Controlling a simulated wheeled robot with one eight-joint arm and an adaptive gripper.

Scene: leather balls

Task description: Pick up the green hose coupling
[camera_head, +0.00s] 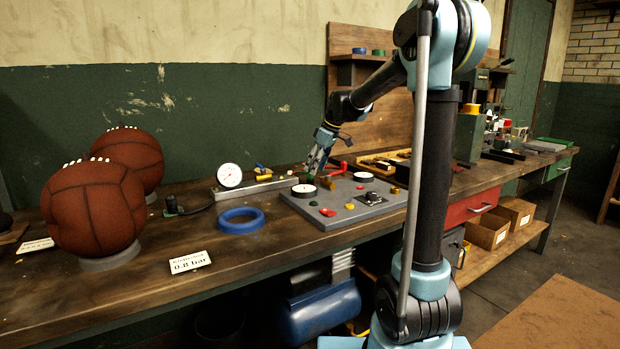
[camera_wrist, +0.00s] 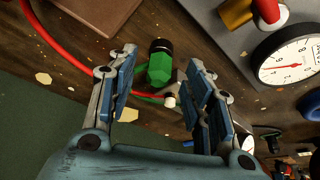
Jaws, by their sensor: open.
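The green hose coupling (camera_wrist: 160,70) shows in the wrist view, with a faceted green body and a black end. It lies on the brown wooden bench, between the fingertips of my gripper (camera_wrist: 161,58) as seen in that view. The two fingers are spread apart, with visible gaps on both sides of the coupling. I see no contact. In the head view my gripper (camera_head: 317,162) is low over the back of the bench, behind the grey panel.
A grey panel (camera_head: 340,209) with a gauge (camera_wrist: 290,62) lies close beside the coupling. A red hose (camera_wrist: 62,52) curves past on the left in the wrist view. A blue ring (camera_head: 240,220), a long gauge fixture (camera_head: 255,187) and leather balls (camera_head: 94,208) stand left on the bench.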

